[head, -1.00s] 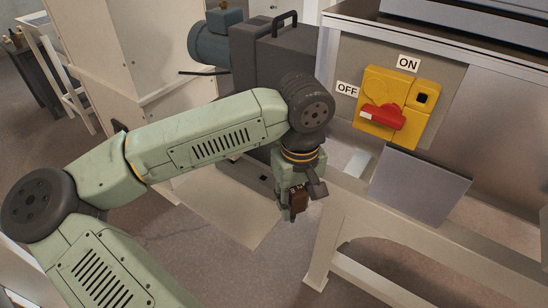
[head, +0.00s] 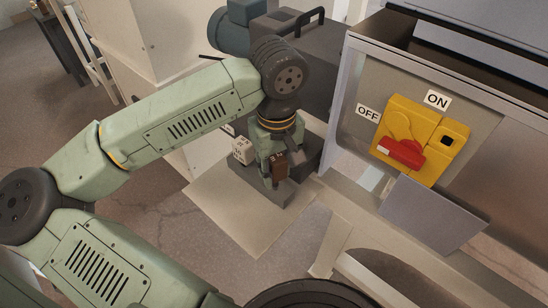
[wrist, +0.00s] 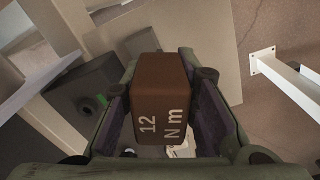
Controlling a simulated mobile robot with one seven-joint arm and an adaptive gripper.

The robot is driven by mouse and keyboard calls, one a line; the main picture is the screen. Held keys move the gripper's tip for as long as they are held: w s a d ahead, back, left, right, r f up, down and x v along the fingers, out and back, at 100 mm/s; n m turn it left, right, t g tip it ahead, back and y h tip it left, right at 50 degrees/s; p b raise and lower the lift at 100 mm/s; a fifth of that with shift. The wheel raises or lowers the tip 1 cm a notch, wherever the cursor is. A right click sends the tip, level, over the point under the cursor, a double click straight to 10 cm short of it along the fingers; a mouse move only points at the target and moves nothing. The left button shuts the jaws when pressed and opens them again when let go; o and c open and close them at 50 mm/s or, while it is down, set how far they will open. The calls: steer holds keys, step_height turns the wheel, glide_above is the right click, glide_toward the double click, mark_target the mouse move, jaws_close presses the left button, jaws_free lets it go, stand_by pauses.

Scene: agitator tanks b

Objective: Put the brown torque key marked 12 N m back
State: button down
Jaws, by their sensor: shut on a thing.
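The brown torque key (wrist: 160,100) is between the two fingers of my gripper (wrist: 165,125) in the wrist view, with "12 N m" in white on the face toward the camera. In the head view my gripper (head: 272,172) points down and is shut on the brown key (head: 279,167). It hangs in front of a dark grey block (head: 262,188) on a beige plate. A small white block with dark marks (head: 243,150) is just left of the gripper. I cannot tell whether the key touches anything below it.
A yellow switch box (head: 422,140) with a red handle (head: 401,152) and ON and OFF labels is on the panel at right. A grey sloping plate (head: 432,213) juts out below it. A beige frame leg (head: 331,248) stands right of the gripper. The beige plate (head: 245,225) has bare room at its front.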

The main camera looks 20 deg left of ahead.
steer(key=w, duration=0.1)
steer(key=w+a, duration=0.1)
steer(key=w, duration=0.1)
steer(key=shift+a+p, duration=0.2)
steer(key=shift+p, duration=0.1)
steer(key=f, duration=0.1)
steer(key=f+p, duration=0.1)
steer(key=f, duration=0.2)
steer(key=shift+w+a+p, duration=0.2)
steer(key=shift+w+p, duration=0.1)
steer(key=shift+f+b, duration=0.55)
steer(key=shift+b, duration=0.6)
steer(key=c, duration=1.3)
jaws_free()
